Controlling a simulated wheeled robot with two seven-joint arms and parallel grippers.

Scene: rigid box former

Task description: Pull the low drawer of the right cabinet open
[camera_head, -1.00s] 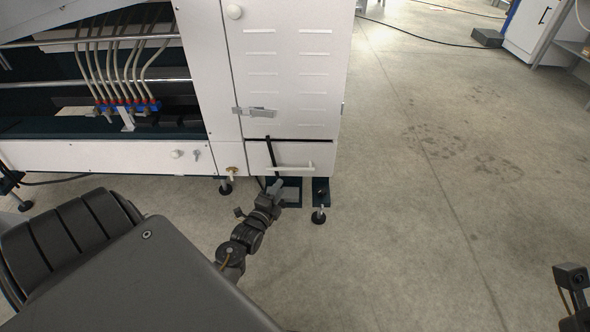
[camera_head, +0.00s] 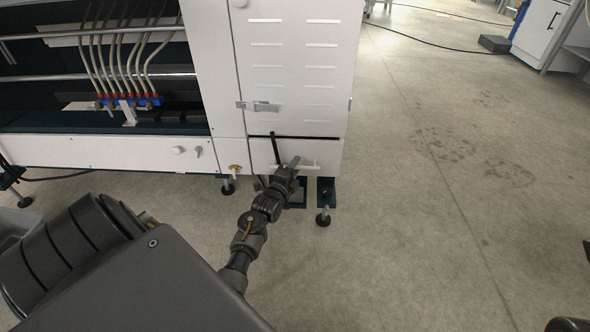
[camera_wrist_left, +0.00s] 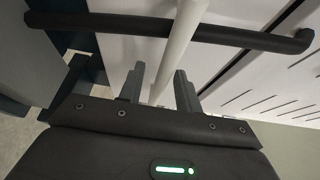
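The low drawer (camera_head: 262,156) is the white front panel at the bottom of the right cabinet, with a thin dark line along its top edge. A white bar handle (camera_head: 308,167) runs across it; it also shows in the left wrist view (camera_wrist_left: 181,28). My left gripper (camera_head: 291,166) is at this handle and covers part of it. In the left wrist view its two fingers (camera_wrist_left: 159,84) stand apart, open, with the white handle between them. I cannot tell whether they touch it. My right gripper's fingers are not visible.
A black bar (camera_head: 276,149) stands upright across the drawer's left part; it crosses the left wrist view (camera_wrist_left: 110,24) beyond the fingers. A latch (camera_head: 258,106) is on the door above. A cabinet foot (camera_head: 323,216) stands at lower right.

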